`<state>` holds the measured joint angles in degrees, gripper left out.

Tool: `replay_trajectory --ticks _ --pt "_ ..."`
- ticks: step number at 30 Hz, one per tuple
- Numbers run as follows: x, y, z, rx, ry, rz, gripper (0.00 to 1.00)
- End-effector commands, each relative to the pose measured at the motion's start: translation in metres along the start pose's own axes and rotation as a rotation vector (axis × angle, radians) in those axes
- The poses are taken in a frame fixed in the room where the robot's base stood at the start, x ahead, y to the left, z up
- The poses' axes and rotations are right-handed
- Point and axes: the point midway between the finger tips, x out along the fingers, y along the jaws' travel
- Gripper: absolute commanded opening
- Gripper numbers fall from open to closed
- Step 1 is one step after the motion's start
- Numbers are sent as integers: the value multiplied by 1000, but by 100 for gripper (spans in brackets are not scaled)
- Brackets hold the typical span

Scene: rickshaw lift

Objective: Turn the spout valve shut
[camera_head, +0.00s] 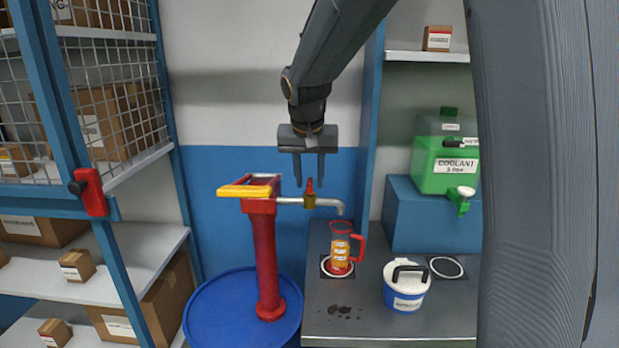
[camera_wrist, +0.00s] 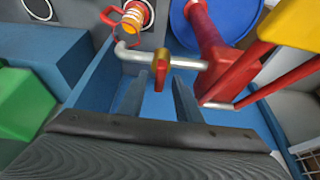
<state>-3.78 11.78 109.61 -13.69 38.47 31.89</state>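The spout valve is a brass body (camera_head: 310,201) with a small red handle (camera_head: 309,186), set on the grey spout (camera_head: 333,203) of a red hand pump (camera_head: 266,255). The handle stands upright in the head view. My gripper (camera_head: 309,181) points down just above the valve, fingers apart. In the wrist view, the red handle (camera_wrist: 160,77) shows between the two open fingers (camera_wrist: 161,85), with gaps on both sides. I cannot tell how deep it sits between them. The spout's bent end hangs over a jug (camera_head: 340,250) holding orange liquid.
The pump stands on a blue drum (camera_head: 215,310), with a yellow-gripped lever (camera_head: 245,190) left of the valve. A grey bench (camera_head: 385,325) holds the jug and a white-and-blue bucket (camera_head: 405,286). A green coolant container (camera_head: 445,160) sits right, shelving with boxes left.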

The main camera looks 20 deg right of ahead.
Motion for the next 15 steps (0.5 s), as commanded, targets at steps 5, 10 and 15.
replay_trajectory --ticks 5,10,15 --pt "-10 -1 -1 0 3 -1 31" --pt "-36 -1 -1 0 5 -2 31" --pt "-62 0 0 0 3 -1 31"
